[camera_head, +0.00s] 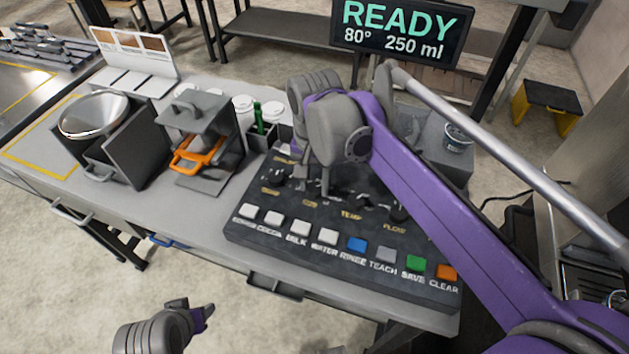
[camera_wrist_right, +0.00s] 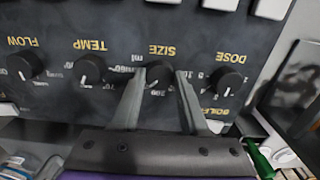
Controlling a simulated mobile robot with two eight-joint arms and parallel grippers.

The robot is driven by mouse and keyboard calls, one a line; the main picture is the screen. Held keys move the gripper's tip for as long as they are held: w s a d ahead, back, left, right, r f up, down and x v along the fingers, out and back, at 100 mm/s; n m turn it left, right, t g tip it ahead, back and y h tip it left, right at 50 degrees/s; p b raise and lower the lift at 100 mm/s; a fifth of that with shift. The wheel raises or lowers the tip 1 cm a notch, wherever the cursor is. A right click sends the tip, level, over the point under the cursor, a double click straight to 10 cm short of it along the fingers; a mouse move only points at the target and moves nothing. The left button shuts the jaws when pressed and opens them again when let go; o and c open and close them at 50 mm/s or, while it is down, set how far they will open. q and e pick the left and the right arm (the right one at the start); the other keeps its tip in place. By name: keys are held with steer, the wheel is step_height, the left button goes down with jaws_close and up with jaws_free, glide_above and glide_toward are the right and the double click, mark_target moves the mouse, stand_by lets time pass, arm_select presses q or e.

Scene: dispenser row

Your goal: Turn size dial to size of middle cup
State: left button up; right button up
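In the right wrist view the panel appears upside down. The black SIZE dial (camera_wrist_right: 160,74) lies between the fingertips of my right gripper (camera_wrist_right: 160,82). The fingers stand apart, one on each side of the dial; whether they press on it is unclear. In the head view my right gripper (camera_head: 322,182) points down at the dark control panel (camera_head: 290,262), and my arm hides part of the dials. The display (camera_head: 402,30) reads READY, 80°, 250 ml. White lidded cups (camera_head: 243,103) stand behind the panel. My left gripper (camera_head: 203,314) hangs in front of the counter, apart from everything.
The TEMP dial (camera_wrist_right: 91,68) and DOSE dial (camera_wrist_right: 229,79) flank SIZE; the FLOW dial (camera_wrist_right: 25,65) is farther out. Panel buttons (camera_head: 328,237) line the front edge. A machine with an orange-handled part (camera_head: 200,155) stands left.

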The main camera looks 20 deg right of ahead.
jaws_close()
steer(key=shift+n, duration=0.3)
steer(key=n+p, duration=0.1)
steer(key=n, duration=0.1)
steer(key=shift+r+n, duration=0.1)
steer(key=shift+n, duration=0.3)
steer(key=n+p, duration=0.1)
steer(key=n, duration=0.2)
steer(key=shift+n, duration=0.4)
steer(key=n+p, duration=0.1)
steer(key=n, duration=0.4)
steer(key=n+p, duration=0.1)
steer(key=n, duration=0.4)
steer(key=shift+n, duration=0.4)
